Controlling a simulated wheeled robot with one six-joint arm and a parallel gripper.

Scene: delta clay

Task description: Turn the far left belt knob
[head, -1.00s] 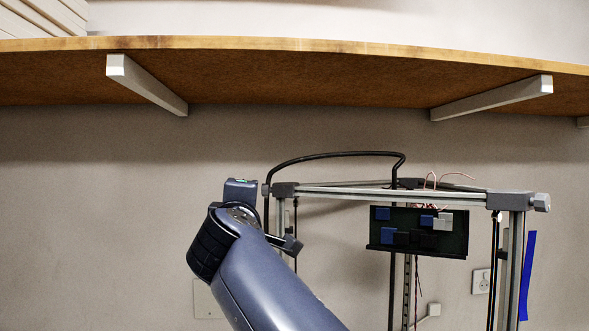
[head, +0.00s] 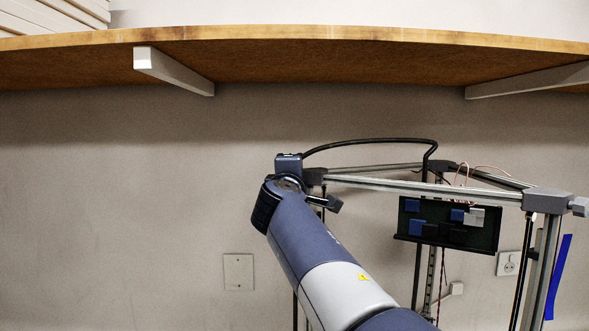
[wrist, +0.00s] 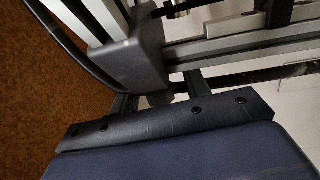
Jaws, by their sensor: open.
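The far left corner of a metal frame carries a grey corner block (head: 316,177), partly covered by my arm in the head view. The corner block also shows large in the wrist view (wrist: 135,62). The far left belt knob cannot be clearly made out; a small grey piece (wrist: 160,98) under the block, between my fingers, may be it. My gripper (wrist: 160,88) is open, its two dark fingers at either side of the block's lower end. I cannot tell whether they touch it. In the head view my gripper is hard to tell from the wrist.
Frame rails (head: 430,186) run right from the corner. A black cable (head: 370,141) arches above them. A dark board (head: 447,225) with blue and grey blocks hangs under the rails. A wooden shelf (head: 300,60) spans overhead.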

